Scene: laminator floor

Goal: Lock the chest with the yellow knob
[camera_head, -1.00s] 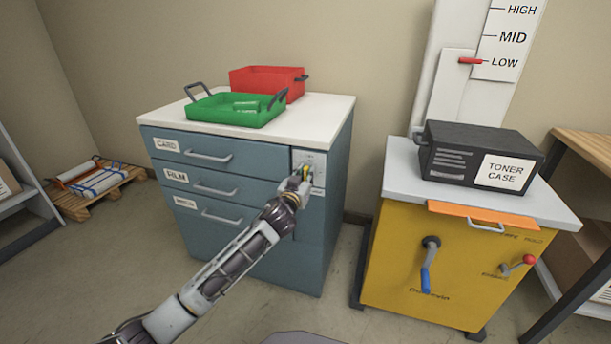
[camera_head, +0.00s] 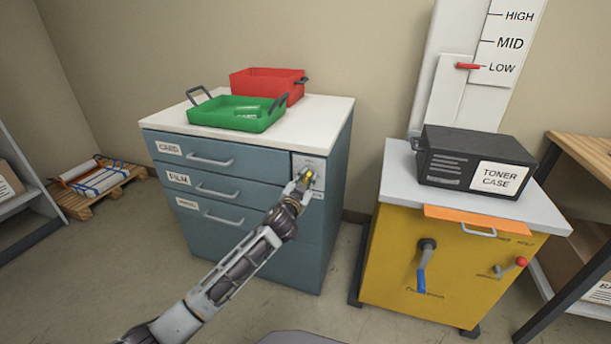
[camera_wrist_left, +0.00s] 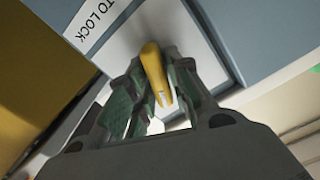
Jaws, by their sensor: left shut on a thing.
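The blue chest (camera_head: 255,245) of drawers stands at the left under a white top. A pale lock plate (camera_head: 311,165) is at the upper right of its front. The yellow knob (camera_head: 309,180) sits on this plate and is mostly covered by my left gripper (camera_head: 303,185) in the head view. In the left wrist view the knob (camera_wrist_left: 153,70) lies between the two fingers of the left gripper (camera_wrist_left: 150,95), which are shut on it. A label ending in "TO LOCK" (camera_wrist_left: 92,22) shows beside the plate. My right gripper is not in view.
A green tray (camera_head: 205,115) and a red tray (camera_head: 250,84) stand on the chest. To the right is a yellow cabinet (camera_head: 450,270) with a blue-handled crank, a red-knobbed lever and a black toner case (camera_head: 450,160) on top. A floor gap separates the two.

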